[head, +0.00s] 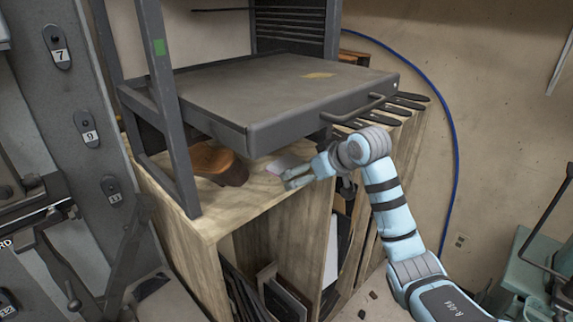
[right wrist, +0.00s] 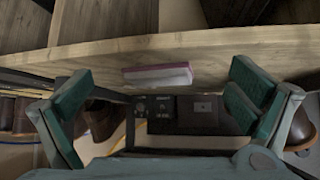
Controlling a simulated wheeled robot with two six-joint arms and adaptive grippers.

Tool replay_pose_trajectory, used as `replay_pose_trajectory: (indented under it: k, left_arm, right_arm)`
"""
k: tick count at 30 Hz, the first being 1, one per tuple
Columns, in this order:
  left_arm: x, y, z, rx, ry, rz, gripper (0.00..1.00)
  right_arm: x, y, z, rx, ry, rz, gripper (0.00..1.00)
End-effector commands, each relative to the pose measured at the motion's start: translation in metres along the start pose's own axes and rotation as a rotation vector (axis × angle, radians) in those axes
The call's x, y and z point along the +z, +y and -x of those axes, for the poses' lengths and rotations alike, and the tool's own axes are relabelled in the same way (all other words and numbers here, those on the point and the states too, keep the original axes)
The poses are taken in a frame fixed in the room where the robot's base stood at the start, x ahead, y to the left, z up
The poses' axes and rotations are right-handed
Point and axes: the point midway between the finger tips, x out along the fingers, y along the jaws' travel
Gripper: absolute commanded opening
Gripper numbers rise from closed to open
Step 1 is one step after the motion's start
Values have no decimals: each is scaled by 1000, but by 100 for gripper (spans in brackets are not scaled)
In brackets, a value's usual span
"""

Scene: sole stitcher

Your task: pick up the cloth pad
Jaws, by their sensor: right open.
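The cloth pad (head: 281,164) looks like a small pale, pinkish patch on the wooden cabinet top, under the grey metal tray. In the right wrist view the pad (right wrist: 157,76) is a thin white block with a pink upper edge. It lies ahead of the fingers, in the gap between them, against the wooden board. My right gripper (head: 298,182) is open and empty, low over the front of the cabinet top, just in front of the pad. Its two green-padded fingers (right wrist: 160,105) stand wide apart in the wrist view, not touching the pad. My left gripper is out of view.
The grey metal tray (head: 270,92) with its handle hangs close above the cabinet top (head: 207,220). A grey post (head: 172,120) and a brown object (head: 215,160) stand left of the pad. Dark flat tools (head: 400,100) lie to the right. The wrist view shows a dark control panel (right wrist: 158,113).

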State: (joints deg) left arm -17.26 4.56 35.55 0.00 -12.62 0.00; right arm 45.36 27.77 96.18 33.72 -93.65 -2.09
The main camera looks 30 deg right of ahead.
Motion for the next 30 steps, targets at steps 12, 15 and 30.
replay_pose_trajectory:
  k: [12, 15, 30]
  left_arm:
    - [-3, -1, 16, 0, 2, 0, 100]
    - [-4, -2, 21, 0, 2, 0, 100]
    - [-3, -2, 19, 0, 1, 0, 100]
  right_arm:
    - [-51, -1, -52, -2, -3, -1, 100]
    - [-53, -1, -64, 0, -5, 1, 100]
    - [-51, 0, -68, 1, -2, 2, 62]
